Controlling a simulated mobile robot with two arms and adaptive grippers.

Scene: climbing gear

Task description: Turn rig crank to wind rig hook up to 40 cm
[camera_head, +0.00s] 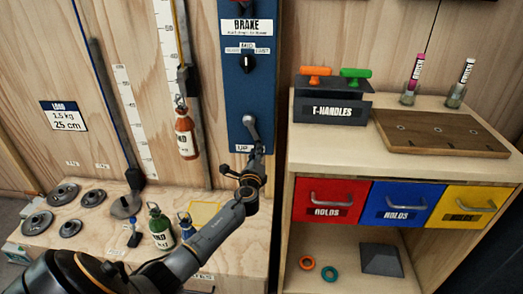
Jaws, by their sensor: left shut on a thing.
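The rig crank (250,126) is a grey arm low on the blue panel (250,85), above a small label that seems to read "UP". My left gripper (256,158) is shut at the crank's lower end, and its fingers hide the handle. The rig hook (181,101) hangs left of the panel under a dark block (183,78). An orange bottle (186,136) hangs from it, clear of the bench. My right gripper is not in view.
The brake knob (247,63) sits above the crank. Weight discs (64,194) and a green bottle (160,226) stand on the low bench (235,262). A cabinet with coloured drawers (395,203) stands close on the right.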

